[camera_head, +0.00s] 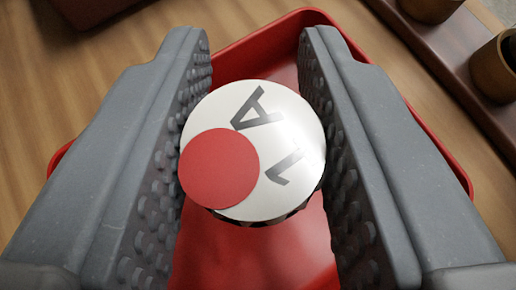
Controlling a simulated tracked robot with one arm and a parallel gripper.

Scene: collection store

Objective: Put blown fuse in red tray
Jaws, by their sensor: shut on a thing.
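The fuse (285,150) shows a round white end face with dark lettering and a red dot (218,168) on it. My gripper (252,150) is shut on the fuse, with one grey studded finger on each side of it. The red tray (305,245) lies below the gripper and the fuse. The fuse is seen end-on over the tray's floor, and I cannot tell how high it is above it. The fingers hide much of the tray's sides.
The tray stands on a wooden surface (45,110). At the upper right is a dark wooden rack (440,50) with brown cylindrical things (497,68). A dark red object (90,10) is partly in view at the upper left.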

